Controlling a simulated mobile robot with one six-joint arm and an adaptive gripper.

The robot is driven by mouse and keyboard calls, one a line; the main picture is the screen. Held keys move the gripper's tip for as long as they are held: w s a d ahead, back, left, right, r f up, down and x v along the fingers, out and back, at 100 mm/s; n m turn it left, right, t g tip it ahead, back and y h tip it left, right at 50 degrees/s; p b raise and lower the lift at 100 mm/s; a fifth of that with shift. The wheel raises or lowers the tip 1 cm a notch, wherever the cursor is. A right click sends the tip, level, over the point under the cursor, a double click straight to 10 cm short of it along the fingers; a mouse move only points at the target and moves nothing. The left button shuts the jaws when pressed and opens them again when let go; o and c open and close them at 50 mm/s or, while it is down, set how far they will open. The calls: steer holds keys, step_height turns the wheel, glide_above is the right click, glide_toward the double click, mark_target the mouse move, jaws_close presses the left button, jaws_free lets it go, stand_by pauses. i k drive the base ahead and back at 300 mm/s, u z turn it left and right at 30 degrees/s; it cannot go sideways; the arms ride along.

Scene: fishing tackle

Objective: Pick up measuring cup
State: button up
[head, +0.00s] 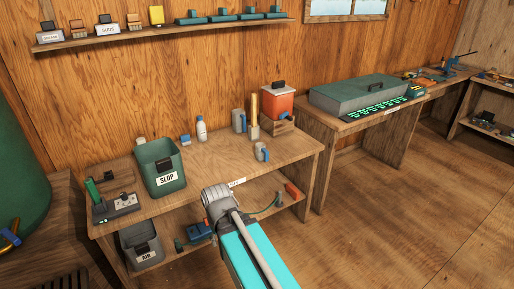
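The smaller one (260,153) is near the bench's front right. The taller one (238,122) stands farther back, near the wall. Either could be the measuring cup; I cannot read markings on them. My arm, with a grey joint and a turquoise link, comes up from the bottom of the picture in front of the bench. My gripper's fingers do not show.
A green SLOP bin (160,168) stands on the bench's left part. A white bottle (201,128) stands at the back. A red-orange container (279,102) is at the back right. A lower shelf (262,196) holds small items. The bench's middle is clear.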

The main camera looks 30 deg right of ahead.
mark_target(261, 153)
steer(key=i, duration=1.15)
